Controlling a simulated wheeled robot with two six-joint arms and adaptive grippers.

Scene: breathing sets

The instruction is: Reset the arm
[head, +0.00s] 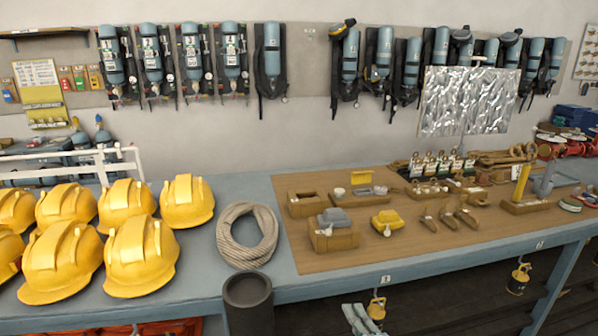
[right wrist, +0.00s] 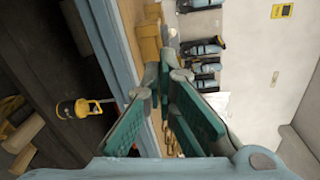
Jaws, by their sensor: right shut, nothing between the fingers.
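My right gripper (head: 362,319) shows at the bottom edge of the head view, in front of the workbench and below its top. In the right wrist view, its two fingers with green pads (right wrist: 167,78) reach toward the bench edge. It is shut with nothing held. My left gripper is not in view.
The blue-edged workbench (head: 250,188) carries yellow helmets (head: 141,255), a coiled rope (head: 246,235) and a brown mat (head: 300,250) with small parts. A dark cylinder (head: 248,303) stands at its front edge. A yellow lantern-like item (head: 519,279) hangs below the bench. Breathing sets (head: 270,52) hang on the wall.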

